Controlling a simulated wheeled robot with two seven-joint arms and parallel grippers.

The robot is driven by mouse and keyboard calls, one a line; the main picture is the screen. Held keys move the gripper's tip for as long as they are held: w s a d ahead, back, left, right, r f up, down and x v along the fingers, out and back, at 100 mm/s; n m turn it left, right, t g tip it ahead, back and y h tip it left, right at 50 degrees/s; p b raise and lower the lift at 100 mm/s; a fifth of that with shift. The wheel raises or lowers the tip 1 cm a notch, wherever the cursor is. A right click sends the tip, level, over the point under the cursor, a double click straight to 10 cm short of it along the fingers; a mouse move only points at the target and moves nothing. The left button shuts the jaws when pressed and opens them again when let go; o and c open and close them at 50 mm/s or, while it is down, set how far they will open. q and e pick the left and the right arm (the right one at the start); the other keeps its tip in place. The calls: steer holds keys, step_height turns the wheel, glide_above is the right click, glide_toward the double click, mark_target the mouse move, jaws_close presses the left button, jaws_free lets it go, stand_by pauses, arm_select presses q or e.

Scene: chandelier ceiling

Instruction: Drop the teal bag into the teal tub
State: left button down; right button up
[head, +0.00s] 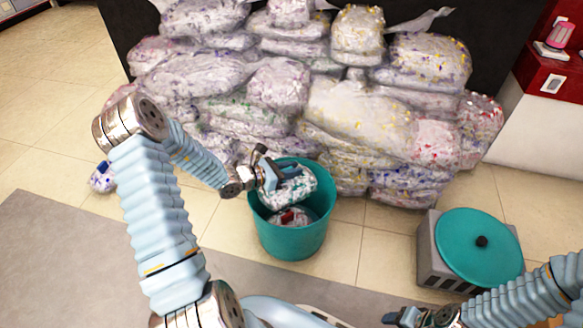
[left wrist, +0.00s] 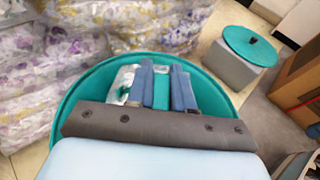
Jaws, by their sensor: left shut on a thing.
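The teal bag (head: 293,190), a clear plastic bag with teal bits, hangs in my left gripper (head: 268,178). It is over the mouth of the teal tub (head: 292,242), partly within the rim. My left gripper is shut on it. In the left wrist view, the fingers (left wrist: 168,90) point into the teal tub (left wrist: 80,100), and part of the bag (left wrist: 126,82) shows beside them. Another bag with red bits (head: 290,218) lies inside the tub. My right gripper (head: 392,317) is at the bottom edge, its jaws unclear.
A big heap of plastic bags (head: 250,85) stands behind the tub. A grey bin with a teal lid (head: 478,248) stands to the right. A small bag with blue-purple bits (head: 102,178) lies on the floor at left.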

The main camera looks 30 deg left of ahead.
arm_select(q)
steer(key=c, duration=0.9)
jaws_free()
steer(key=p+v, duration=0.2)
steer(key=v, duration=1.1)
steer(key=shift+s+a+r, duration=0.15)
steer(key=shift+s+a, duration=0.1)
steer(key=shift+s, duration=0.05)
